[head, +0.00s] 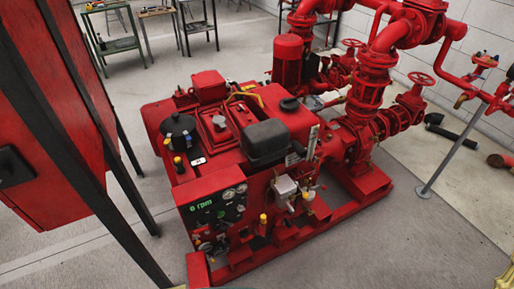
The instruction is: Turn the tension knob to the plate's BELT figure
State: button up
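The red pumpset engine (215,120) stands in the middle of the head view. Its dark control panel (218,208) faces the front left, with a green readout (201,206) that looks like "0 rpm" and small round gauges (235,191). A small pale plate (198,161) lies on top, near a black round cap (178,124). Yellow-topped fittings show on top (178,160) and at the front (263,218). I cannot tell which part is the tension knob or which plate carries the BELT figure; no such lettering is readable.
A red cabinet (50,130) on dark posts stands close at the left. Red pipes and valve handwheels (421,79) rise behind and right of the engine. A grey post (452,155) stands at the right. Workbenches (118,44) are at the back. Grey floor (390,245) is clear at the front right.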

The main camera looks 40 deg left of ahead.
aim_at(226, 246)
jog(key=z, duration=0.2)
jog(key=k, duration=1.05)
jog(key=u, duration=1.25)
